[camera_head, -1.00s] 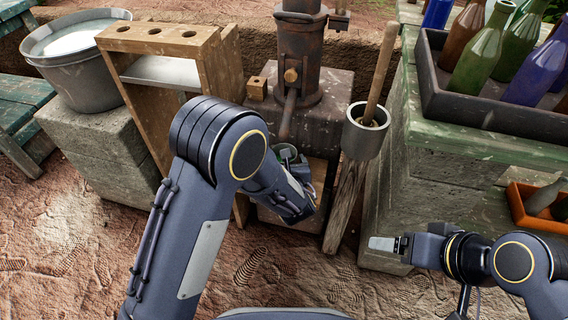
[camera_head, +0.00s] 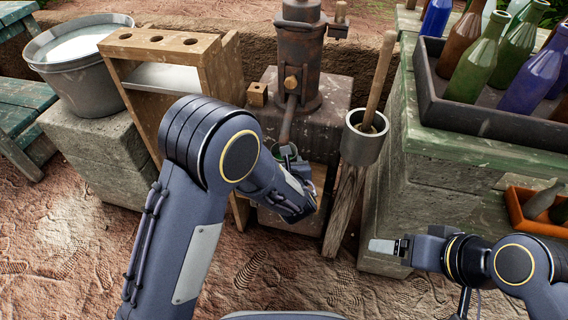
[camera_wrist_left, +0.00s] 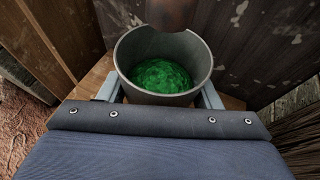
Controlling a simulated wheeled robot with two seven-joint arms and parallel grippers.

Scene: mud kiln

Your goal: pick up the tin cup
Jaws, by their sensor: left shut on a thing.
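The tin cup (camera_wrist_left: 163,65) is a grey metal cup with green contents. In the left wrist view it sits upright between the two fingers of my left gripper (camera_wrist_left: 160,98), which is shut on it. In the head view the gripper (camera_head: 287,158) and cup are mostly hidden behind my left arm, under the spout of the rusty pump (camera_head: 300,60). I cannot tell whether the cup still touches the wooden shelf below it. My right gripper (camera_head: 385,246) is at the lower right, holding nothing visible; its finger gap is not clear.
A wooden rack (camera_head: 160,42) and a grey bucket (camera_head: 80,65) stand at the left. A metal cylinder with a wooden stick (camera_head: 362,145) stands on a post right of the pump. A bottle crate (camera_head: 480,118) sits on the green-topped block; an orange tray (camera_head: 520,222) lies lower right.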

